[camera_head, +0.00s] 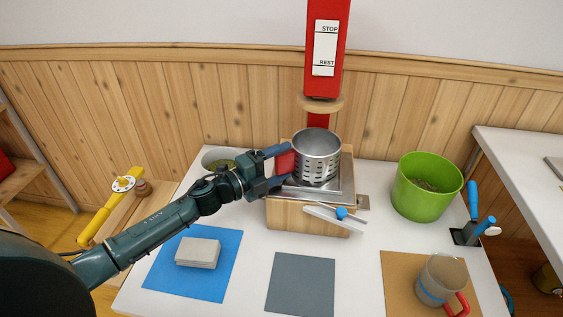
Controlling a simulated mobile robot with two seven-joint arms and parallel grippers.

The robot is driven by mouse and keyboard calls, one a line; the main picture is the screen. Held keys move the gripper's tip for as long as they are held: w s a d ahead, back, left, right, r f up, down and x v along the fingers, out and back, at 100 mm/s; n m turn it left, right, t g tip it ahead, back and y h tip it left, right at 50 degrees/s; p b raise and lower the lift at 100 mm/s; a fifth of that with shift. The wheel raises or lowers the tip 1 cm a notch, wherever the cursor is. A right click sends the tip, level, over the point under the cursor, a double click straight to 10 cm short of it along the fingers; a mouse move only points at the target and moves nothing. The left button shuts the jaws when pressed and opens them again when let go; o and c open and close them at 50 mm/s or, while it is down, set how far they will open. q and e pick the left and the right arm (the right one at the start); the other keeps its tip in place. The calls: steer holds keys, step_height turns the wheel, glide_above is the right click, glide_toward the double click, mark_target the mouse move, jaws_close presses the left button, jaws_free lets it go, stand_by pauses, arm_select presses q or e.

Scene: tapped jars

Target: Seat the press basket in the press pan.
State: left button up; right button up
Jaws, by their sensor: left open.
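The press basket (317,143) is a silver metal cylinder with a perforated lower wall. It stands upright over the press pan (348,180), a square metal tray on a wooden block. Whether its bottom is fully seated in the pan I cannot tell. A red grip (285,161) shows at the basket's left side. My left gripper (280,166) is open, with its blue fingers at either side of this red grip. Whether a finger touches the basket is unclear. My right gripper is not in view.
The red press column (326,85) with a round wooden plate (320,102) stands above and behind the basket. A green bucket (425,186) is to the right. A blue mat (222,277) with a pale block, a grey mat (300,284) and a glass jug (440,278) lie in front.

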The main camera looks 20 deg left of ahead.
arm_select(q)
steer(key=shift+s+a+f, duration=0.3)
steer(key=shift+s+a, duration=0.25)
steer(key=shift+s, duration=0.2)
steer(key=shift+s+a+f, duration=0.25)
steer(key=shift+s+a, duration=0.25)
steer(key=shift+s, duration=0.2)
steer(key=shift+s+a+r, duration=0.25)
steer(key=shift+s+a, duration=0.3)
steer(key=shift+s, duration=0.2)
steer(key=shift+v, duration=1.1)
steer(key=shift+r, duration=0.1)
